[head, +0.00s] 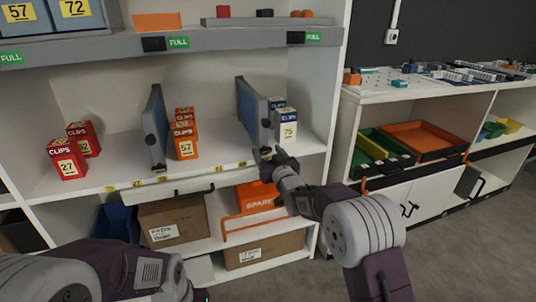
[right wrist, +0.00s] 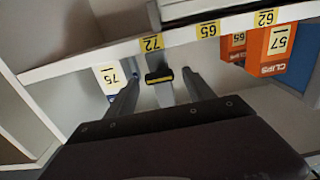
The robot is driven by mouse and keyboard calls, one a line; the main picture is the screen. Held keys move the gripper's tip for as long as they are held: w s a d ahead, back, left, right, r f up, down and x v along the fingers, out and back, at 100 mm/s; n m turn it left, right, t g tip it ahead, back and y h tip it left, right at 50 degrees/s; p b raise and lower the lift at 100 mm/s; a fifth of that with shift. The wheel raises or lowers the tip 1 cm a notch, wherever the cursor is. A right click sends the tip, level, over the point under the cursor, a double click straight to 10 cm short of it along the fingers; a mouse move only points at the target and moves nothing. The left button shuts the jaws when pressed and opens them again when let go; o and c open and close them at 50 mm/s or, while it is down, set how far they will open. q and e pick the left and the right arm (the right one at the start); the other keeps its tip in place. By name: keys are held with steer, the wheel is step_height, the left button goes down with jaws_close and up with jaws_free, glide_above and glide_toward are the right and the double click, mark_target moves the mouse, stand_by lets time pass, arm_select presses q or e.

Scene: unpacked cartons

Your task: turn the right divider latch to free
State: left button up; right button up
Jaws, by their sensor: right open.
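The right divider (head: 252,108), a grey-framed blue panel, stands upright on the middle shelf. Its latch (right wrist: 159,76), a small black piece with a yellow edge, is at the divider's front foot near the shelf edge. My right gripper (head: 272,154) is at that foot in the head view, partly hiding the latch there. In the right wrist view the right gripper (right wrist: 161,78) is open, one finger on each side of the latch. I cannot tell whether the fingers touch it. Of my left arm, only links show at the bottom left; its gripper is out of view.
Left of the right divider stand orange clip boxes (head: 185,147) and the left divider (head: 154,127). Red clip boxes (head: 68,165) stand farther left. Blue-and-white boxes (head: 287,126) stand close right of the right divider. Below are an orange bin (head: 257,197) and cartons (head: 172,222).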

jaws_close()
steer(key=shift+n, duration=0.4)
steer(key=n, duration=0.3)
steer(key=shift+a+n+b, duration=0.1)
steer(key=shift+n+b, duration=0.25)
steer(key=shift+n, duration=0.05)
steer(key=n, duration=0.4)
steer(key=shift+f+n+b, duration=0.15)
steer(key=shift+n+b, duration=0.15)
steer(key=shift+b, duration=0.1)
steer(key=n+b, duration=0.1)
steer(key=n, duration=0.3)
steer(key=shift+a+f, duration=0.1)
steer(key=shift+n+b, duration=0.45)
steer(key=shift+n, duration=2.05)
